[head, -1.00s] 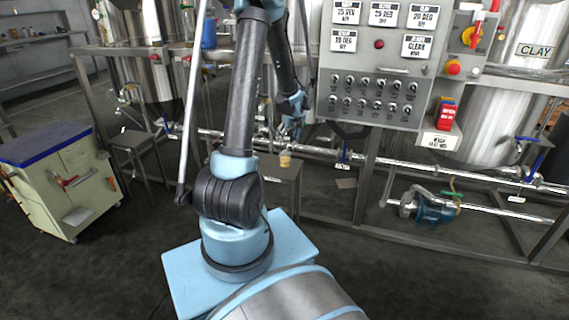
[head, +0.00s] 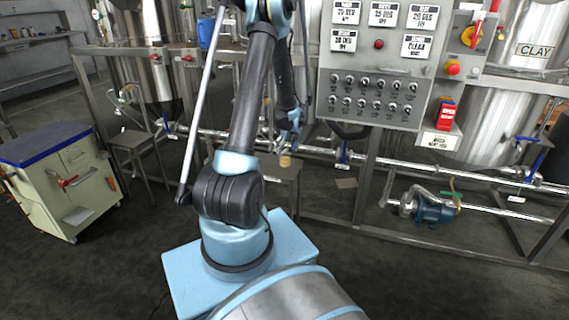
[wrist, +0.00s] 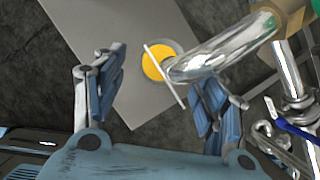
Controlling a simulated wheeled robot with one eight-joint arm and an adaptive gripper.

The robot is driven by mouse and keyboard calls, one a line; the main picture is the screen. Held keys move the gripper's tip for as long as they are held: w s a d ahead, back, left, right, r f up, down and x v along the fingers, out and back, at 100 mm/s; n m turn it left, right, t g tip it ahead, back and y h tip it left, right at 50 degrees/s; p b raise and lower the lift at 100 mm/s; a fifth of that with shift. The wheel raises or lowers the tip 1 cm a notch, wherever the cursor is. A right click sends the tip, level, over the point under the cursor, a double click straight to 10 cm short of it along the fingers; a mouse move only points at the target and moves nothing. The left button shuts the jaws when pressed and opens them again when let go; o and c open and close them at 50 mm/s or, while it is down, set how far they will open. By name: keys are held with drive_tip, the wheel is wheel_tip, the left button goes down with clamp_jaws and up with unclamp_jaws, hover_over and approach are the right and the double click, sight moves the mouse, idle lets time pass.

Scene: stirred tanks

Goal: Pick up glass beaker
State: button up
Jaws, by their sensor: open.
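The glass beaker (head: 285,161) is small in the head view and has yellow contents. It stands on a small grey table (head: 290,172). In the wrist view the beaker (wrist: 153,66) shows from above as a yellow disc in a pale rim, partly covered by a shiny pipe and a thin pale bar. My gripper (wrist: 162,76) is open, with one blue finger on each side of the picture and the beaker beyond the gap between them. Nothing is held. In the head view my gripper (head: 290,138) is just above the beaker; contact cannot be told.
A bent metal pipe (wrist: 220,50) reaches over the beaker close to my right finger. Valves and a blue handle (wrist: 295,130) are at the right. The control panel (head: 375,70) hangs right of my arm. A tool cabinet (head: 75,190) stands left on open floor.

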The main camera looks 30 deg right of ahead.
sight(286, 152)
drive_tip(key=shift+d+x, duration=0.1)
drive_tip(key=shift+x, duration=0.95)
drive_tip(key=shift+d+x, duration=0.15)
drive_tip(key=shift+x, duration=0.9)
drive_tip(key=shift+s, duration=0.1)
clamp_jaws()
